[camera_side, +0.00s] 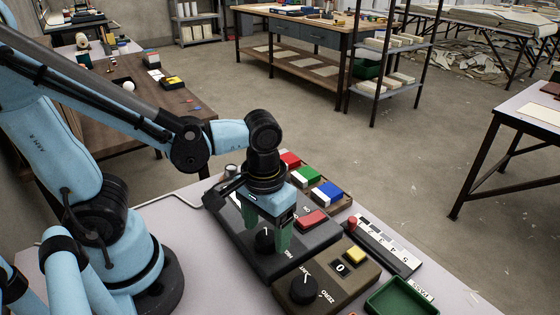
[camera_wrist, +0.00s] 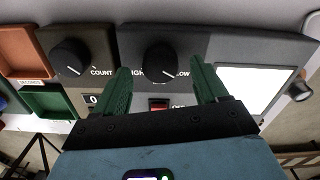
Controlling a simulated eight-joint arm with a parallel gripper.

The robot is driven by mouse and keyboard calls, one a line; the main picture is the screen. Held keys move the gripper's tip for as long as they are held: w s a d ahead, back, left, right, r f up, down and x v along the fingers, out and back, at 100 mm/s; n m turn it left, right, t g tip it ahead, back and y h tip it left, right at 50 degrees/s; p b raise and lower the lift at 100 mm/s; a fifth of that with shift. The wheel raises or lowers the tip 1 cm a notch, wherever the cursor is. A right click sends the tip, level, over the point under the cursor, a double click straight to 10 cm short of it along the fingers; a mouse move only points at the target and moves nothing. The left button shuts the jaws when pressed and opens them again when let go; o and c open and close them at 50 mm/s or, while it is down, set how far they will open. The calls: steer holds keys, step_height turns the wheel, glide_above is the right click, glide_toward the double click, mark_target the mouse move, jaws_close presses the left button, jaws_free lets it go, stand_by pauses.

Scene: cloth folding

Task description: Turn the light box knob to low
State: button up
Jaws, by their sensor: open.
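The light box (camera_side: 292,262) is a dark grey case with a bright white panel (camera_wrist: 250,88), a red switch (camera_side: 311,219) and a round black knob (camera_side: 264,241). In the wrist view the knob (camera_wrist: 160,58) sits between the partly covered HIGH label at left and the LOW label at right. Its white mark points to the lower right, to the LOW side. My gripper (camera_side: 268,236) is above the box, pointing down. Its green fingers (camera_wrist: 160,68) are open on either side of the knob, with gaps visible; contact cannot be told.
A brown-grey counter box (camera_side: 330,288) with its own black knob (camera_side: 303,289) and yellow button (camera_side: 355,255) stands close by. A green tray (camera_side: 402,297) is at the front right. A tray of red, green and blue blocks (camera_side: 308,178) stands behind. A ruler fixture (camera_side: 385,243) lies to the right.

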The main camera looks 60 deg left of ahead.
mark_target(266, 237)
step_height(266, 237, up, 11)
stand_by(0.7)
steer(key=shift+f, duration=0.1)
steer(key=w+a+f+m+t, duration=0.2)
steer(key=w+a+f+t, duration=0.1)
steer(key=w+a+t, duration=0.2)
steer(key=shift+w+a+t, duration=0.4)
steer(key=shift+a+t, duration=0.6)
steer(key=shift+t, duration=0.1)
